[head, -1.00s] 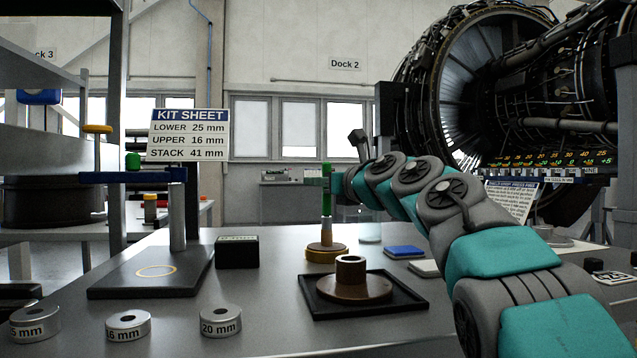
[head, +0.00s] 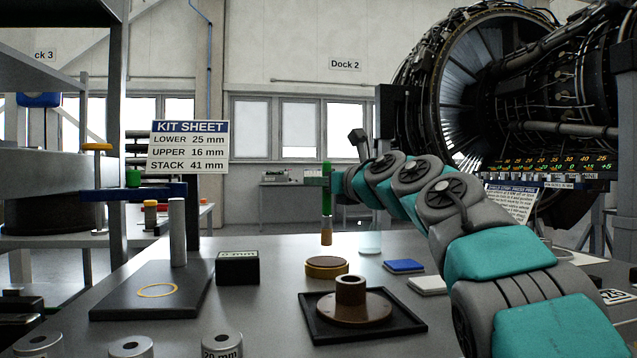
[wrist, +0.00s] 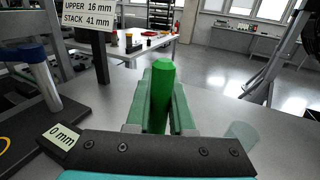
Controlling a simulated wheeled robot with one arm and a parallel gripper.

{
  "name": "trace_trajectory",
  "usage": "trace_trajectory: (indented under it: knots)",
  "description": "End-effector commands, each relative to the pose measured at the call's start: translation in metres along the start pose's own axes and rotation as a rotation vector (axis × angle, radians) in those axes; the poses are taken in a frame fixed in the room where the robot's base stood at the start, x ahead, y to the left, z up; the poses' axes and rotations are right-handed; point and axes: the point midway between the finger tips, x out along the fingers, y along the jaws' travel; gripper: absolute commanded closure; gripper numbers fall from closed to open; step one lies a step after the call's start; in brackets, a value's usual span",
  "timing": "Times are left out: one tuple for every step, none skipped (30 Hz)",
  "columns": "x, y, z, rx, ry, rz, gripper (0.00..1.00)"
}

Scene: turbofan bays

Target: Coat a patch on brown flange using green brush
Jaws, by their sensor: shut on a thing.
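The green brush (head: 327,200) hangs upright, tan bristles down, in my gripper (head: 335,185). In the wrist view its green handle (wrist: 162,95) stands between the two green fingers, which are shut on it. The bristle tip is a little above a round pot (head: 327,268) with a yellow rim and brown top, apart from it. The brown flange (head: 352,309), a wide disc with a raised hollow hub, sits in a black tray (head: 412,327) nearer the front. I cannot make out any coated patch on the flange.
A blue pad (head: 404,266), a white pad (head: 428,285) and a clear glass (head: 370,242) stand right of the pot. A black 0 mm block (head: 237,268) and a dark plate with a grey post (head: 178,235) are left. Metal rings (head: 221,344) line the front edge.

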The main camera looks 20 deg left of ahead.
Motion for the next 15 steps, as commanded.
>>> trace_trajectory:
  knots:
    - [0.000, 0.000, 0.008, 0.000, 0.000, -0.001, 1.00]
    - [0.000, 0.000, 0.010, 0.000, -0.001, -0.001, 1.00]
    - [0.000, 0.000, 0.013, 0.000, -0.001, -0.001, 1.00]
    - [0.000, -0.001, 0.015, 0.000, -0.001, -0.001, 1.00]
    - [-0.001, -0.001, 0.017, 0.000, -0.001, -0.001, 1.00]
    - [-0.001, -0.001, 0.021, 0.000, -0.001, -0.002, 1.00]
    - [-0.001, -0.001, 0.023, 0.000, -0.001, -0.002, 1.00]
    - [-0.001, -0.001, 0.025, 0.000, -0.001, -0.002, 1.00]
    - [-0.001, -0.001, 0.028, 0.001, -0.001, -0.001, 1.00]
    - [-0.001, -0.001, 0.030, 0.001, -0.001, -0.001, 1.00]
    - [-0.001, 0.000, 0.032, 0.001, -0.001, -0.001, 1.00]
    - [-0.001, 0.000, 0.034, 0.000, -0.001, -0.001, 1.00]
    - [-0.001, 0.000, 0.035, 0.000, -0.001, -0.001, 1.00]
    - [0.000, 0.000, 0.036, 0.000, -0.001, -0.001, 1.00]
    - [0.000, 0.000, 0.036, 0.000, 0.000, -0.001, 1.00]
